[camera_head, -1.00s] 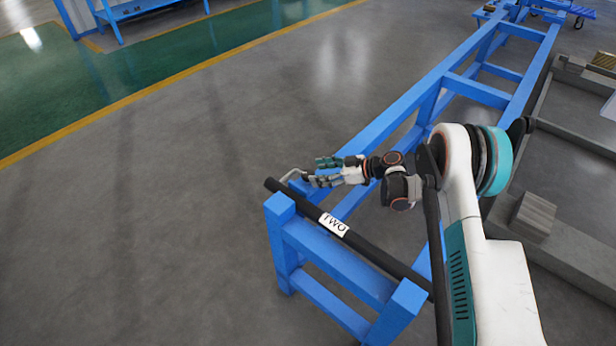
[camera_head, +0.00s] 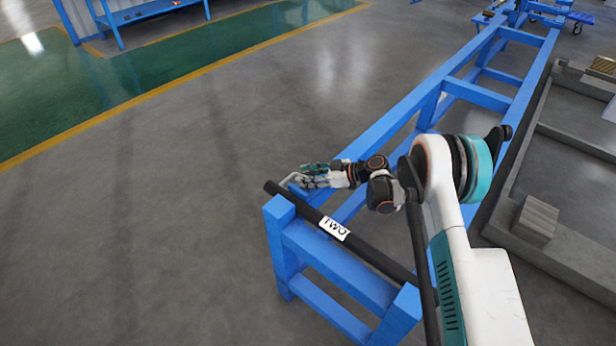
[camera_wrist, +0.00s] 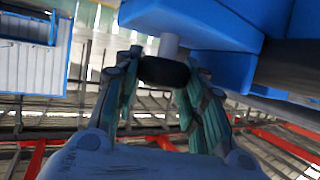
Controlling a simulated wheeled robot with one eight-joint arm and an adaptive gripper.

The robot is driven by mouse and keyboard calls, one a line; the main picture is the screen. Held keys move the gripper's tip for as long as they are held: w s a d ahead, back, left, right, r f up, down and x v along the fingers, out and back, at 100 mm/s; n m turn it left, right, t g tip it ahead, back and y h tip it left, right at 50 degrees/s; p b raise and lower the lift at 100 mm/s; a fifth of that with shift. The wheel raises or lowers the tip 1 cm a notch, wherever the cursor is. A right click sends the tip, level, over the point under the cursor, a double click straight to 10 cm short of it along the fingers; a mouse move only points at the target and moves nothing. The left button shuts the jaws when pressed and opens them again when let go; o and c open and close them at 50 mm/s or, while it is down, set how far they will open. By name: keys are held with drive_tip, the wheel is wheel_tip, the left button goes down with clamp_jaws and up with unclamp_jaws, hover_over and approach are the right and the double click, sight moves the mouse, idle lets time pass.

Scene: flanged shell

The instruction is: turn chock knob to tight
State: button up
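In the wrist view a black knob (camera_wrist: 164,72) sits on a short grey shaft (camera_wrist: 168,45) coming from a blue block; I take it for the chock knob. My gripper (camera_wrist: 163,66) has one finger on each side of it. The fingers lean inward and appear to touch both ends of the knob. In the head view my gripper (camera_head: 304,175) is at the near end of the blue frame, beside a grey bent rod (camera_head: 291,179). The knob is hidden there, and no tight marking is readable.
A black bar (camera_head: 375,259) with a label reading TWO lies across the near end of the blue frame (camera_head: 287,234). The long blue rail (camera_head: 408,117) runs away to the upper right. A grey block (camera_head: 537,218) stands on a low frame at right. The floor at left is clear.

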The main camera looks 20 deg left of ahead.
idle(0.3)
drive_tip(key=m+t, duration=0.3)
drive_tip(key=m+t+h, duration=0.1)
drive_tip(key=m+t, duration=0.1)
drive_tip(key=t, duration=0.1)
drive_tip(key=shift+s+m+h, duration=0.1)
drive_tip(key=shift+m+h, duration=0.2)
drive_tip(key=shift+m, duration=0.1)
drive_tip(key=shift+m+t+h, duration=1)
drive_tip(key=shift+m+t, duration=0.5)
drive_tip(key=shift+t, duration=0.2)
drive_tip(key=shift+m, duration=0.3)
drive_tip(key=o, duration=1.1)
drive_tip(key=shift+d, duration=0.1)
